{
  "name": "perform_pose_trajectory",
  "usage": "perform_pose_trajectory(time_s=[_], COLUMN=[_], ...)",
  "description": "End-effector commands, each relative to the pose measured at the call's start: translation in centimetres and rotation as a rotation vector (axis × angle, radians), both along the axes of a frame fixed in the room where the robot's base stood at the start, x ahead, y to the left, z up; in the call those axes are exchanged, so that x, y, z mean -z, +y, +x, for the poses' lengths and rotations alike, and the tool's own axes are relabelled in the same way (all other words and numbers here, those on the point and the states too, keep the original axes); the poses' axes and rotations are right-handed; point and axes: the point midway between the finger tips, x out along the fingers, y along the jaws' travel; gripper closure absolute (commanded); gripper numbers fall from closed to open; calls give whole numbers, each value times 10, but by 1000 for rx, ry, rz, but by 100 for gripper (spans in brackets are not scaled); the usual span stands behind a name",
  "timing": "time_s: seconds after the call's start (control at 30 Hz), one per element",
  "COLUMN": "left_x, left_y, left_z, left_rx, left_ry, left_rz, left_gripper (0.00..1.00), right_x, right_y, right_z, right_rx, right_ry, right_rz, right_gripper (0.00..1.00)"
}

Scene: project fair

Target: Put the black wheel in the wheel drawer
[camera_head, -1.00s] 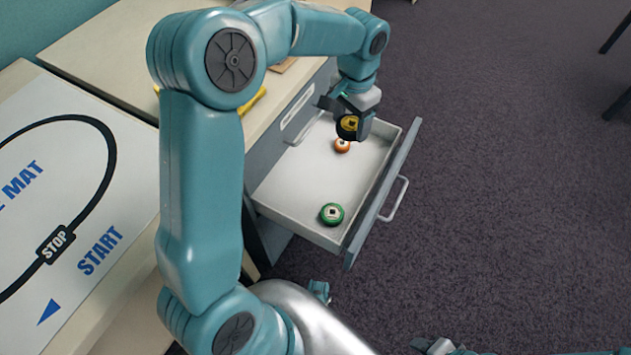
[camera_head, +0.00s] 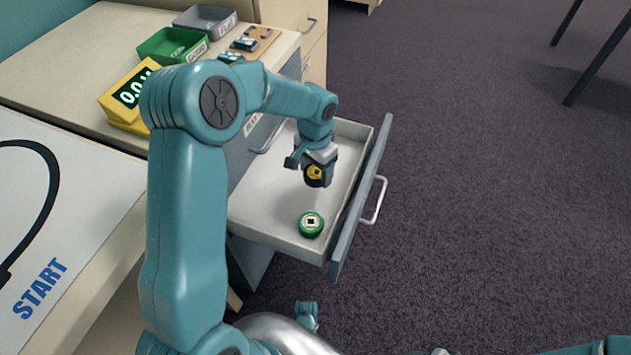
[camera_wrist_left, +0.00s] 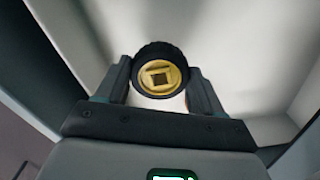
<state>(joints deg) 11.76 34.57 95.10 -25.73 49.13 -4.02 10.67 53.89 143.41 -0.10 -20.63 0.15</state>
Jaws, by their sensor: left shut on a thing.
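The black wheel (camera_head: 318,174) has a yellow hub with a square hole. My left gripper (camera_head: 312,163) is shut on it and holds it over the open drawer (camera_head: 262,205). In the left wrist view the wheel (camera_wrist_left: 160,75) sits between the two fingers of the left gripper (camera_wrist_left: 162,82), with pale drawer walls beyond. A green wheel (camera_head: 311,224) lies in the drawer near its front corner, below the held wheel in the head view. The orange wheel seen earlier is hidden now. Whether the black wheel touches the drawer floor is hard to tell.
The drawer front with its handle (camera_head: 375,200) stands out over the carpet. On the desk are a yellow display (camera_head: 130,95), a green bin (camera_head: 172,45), a grey bin (camera_head: 205,22) and a wooden board (camera_head: 262,40). A mat (camera_head: 70,230) lies at left.

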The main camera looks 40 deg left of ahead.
Motion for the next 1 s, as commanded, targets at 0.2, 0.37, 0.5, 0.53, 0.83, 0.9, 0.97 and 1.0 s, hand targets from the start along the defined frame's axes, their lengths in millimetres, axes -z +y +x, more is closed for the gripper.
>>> perform_pose_trajectory(time_s=[0.2, 0.37, 0.5, 0.53, 0.83, 0.9, 0.97, 1.0], left_x=[43, 42, 44, 45, 45, 45, 43, 40], left_y=[0, 0, 0, 0, 0, 0, 0, 0], left_z=[0, 0, 0, 0, 0, 0, 0, 0], left_rx=[-1, -1, -1, -1, -1, -1, -1, -1], left_ry=[1, 0, 0, 0, 0, 0, 0, -1], left_rz=[0, 0, 0, 0, 0, 0, 0, 0], left_gripper=[61, 61, 61, 61, 7, 7, 7, 7], right_x=[16, 14, 15, 16, 16, 16, 15, 13], right_y=[-3, -3, -3, -3, -3, -3, -3, -3], right_z=[3, 4, 3, 4, 4, 4, 4, 3], right_rx=[13, 14, 13, 14, 14, 14, 13, 13], right_ry=[-6, -6, -7, -6, -6, -6, -7, -6], right_rz=[-2, -2, -2, -2, -2, -2, -2, -2], right_gripper=[57, 57, 57, 57, 57, 57, 57, 57])
